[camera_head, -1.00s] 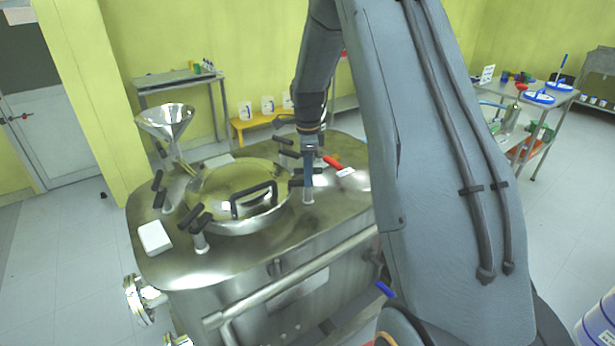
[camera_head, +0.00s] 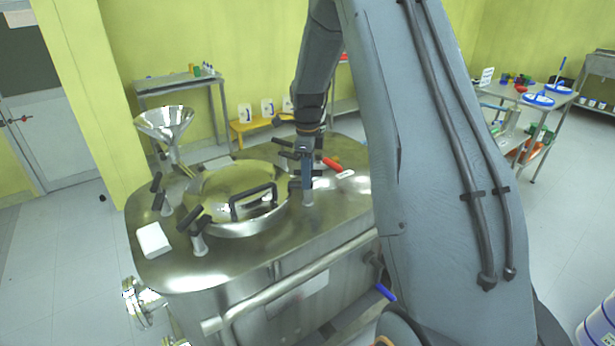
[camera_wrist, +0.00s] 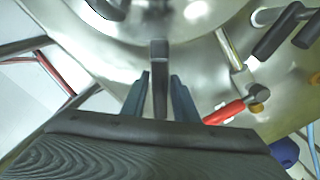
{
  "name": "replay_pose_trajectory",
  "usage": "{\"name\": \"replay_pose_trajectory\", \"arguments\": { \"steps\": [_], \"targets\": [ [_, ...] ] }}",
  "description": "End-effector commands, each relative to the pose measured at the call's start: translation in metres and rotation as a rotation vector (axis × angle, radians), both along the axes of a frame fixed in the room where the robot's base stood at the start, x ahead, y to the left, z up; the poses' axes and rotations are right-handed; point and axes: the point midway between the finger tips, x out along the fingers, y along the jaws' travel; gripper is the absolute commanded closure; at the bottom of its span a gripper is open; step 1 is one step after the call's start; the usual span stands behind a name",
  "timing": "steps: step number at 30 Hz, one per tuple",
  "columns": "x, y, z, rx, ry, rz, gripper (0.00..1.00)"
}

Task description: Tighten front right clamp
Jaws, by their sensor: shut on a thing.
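The front right clamp (camera_head: 308,197) stands at the right front of the round steel lid (camera_head: 222,190), with a silver post and a dark bar handle. My gripper (camera_head: 307,180) reaches down from above onto this handle. In the wrist view, the fingers of my gripper (camera_wrist: 160,90) are on either side of the dark handle bar (camera_wrist: 159,60), shut on it. How tightly the clamp presses the lid cannot be told.
Other black-handled clamps ring the lid, including the front left one (camera_head: 197,225). A funnel (camera_head: 165,125) rises at back left. A white box (camera_head: 153,241) sits at the left edge.

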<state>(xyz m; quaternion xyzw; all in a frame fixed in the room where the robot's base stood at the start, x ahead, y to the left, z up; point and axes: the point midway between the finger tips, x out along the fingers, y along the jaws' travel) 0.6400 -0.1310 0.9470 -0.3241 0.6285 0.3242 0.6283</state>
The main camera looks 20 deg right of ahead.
Motion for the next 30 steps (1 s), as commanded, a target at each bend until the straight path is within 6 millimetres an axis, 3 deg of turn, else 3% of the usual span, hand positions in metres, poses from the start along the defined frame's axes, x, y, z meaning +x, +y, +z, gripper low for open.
{"name": "replay_pose_trajectory", "arguments": {
  "steps": [13,24,30],
  "targets": [
    [0.001,0.000,0.006,-0.001,-0.003,0.000,0.69],
    [0.001,0.000,0.061,0.000,-0.004,-0.001,0.69],
    [0.001,0.000,0.077,0.000,-0.002,-0.001,0.69]
  ]
}}
